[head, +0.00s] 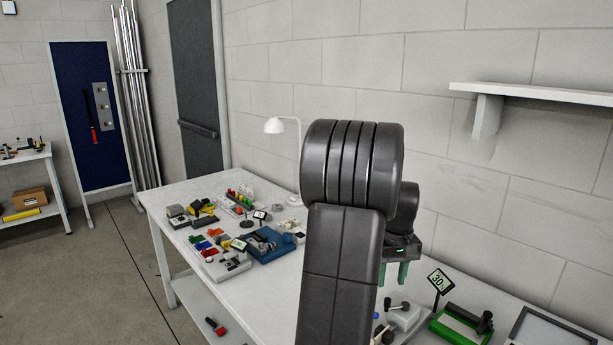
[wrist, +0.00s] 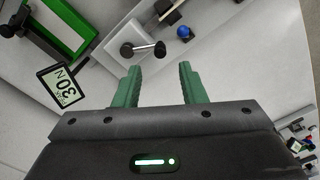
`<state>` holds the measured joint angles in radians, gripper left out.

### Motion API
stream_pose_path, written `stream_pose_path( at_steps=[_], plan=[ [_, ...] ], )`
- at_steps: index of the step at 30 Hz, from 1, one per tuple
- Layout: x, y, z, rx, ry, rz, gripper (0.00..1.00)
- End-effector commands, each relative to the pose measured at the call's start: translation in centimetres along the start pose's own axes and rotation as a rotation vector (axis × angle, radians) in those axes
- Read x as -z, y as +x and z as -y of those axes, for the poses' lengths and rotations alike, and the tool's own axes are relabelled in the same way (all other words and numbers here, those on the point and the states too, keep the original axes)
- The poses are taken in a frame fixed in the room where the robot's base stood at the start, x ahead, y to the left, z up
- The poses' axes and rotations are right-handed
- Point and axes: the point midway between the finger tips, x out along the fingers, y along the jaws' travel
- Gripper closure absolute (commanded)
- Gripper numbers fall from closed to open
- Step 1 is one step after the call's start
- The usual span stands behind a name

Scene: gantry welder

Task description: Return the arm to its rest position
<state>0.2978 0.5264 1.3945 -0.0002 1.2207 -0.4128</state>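My gripper (head: 393,274) hangs over the right part of the white workbench (head: 180,190), partly hidden behind my dark arm in the head view. In the wrist view its two green fingers (wrist: 158,85) stand apart with nothing between them, so it is open and empty. The arm is raised and bent at the elbow, with the gripper pointing down. Below the fingers is a grey block with a black-knobbed lever (wrist: 140,48), which also shows in the head view (head: 404,314). The fingers appear apart from it.
A "30 N" sign (head: 439,281) and a green-framed fixture (head: 461,325) stand right of the gripper. Several small tools and a blue fixture (head: 268,244) crowd the bench's left part. A white lamp (head: 284,128) stands at the back. A wall shelf (head: 540,94) juts out at upper right.

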Motion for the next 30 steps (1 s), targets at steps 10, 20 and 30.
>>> stream_pose_path(
  at_steps=[10, 20, 30],
  plan=[
    [0.0, -7.1, 0.0, -0.002, 0.0, -0.004, 0.63],
    [-0.1, 0.2, 0.0, 0.002, 0.0, 0.004, 0.63],
    [-0.1, 7.0, 0.1, 0.002, 0.0, 0.005, 0.63]
  ],
)
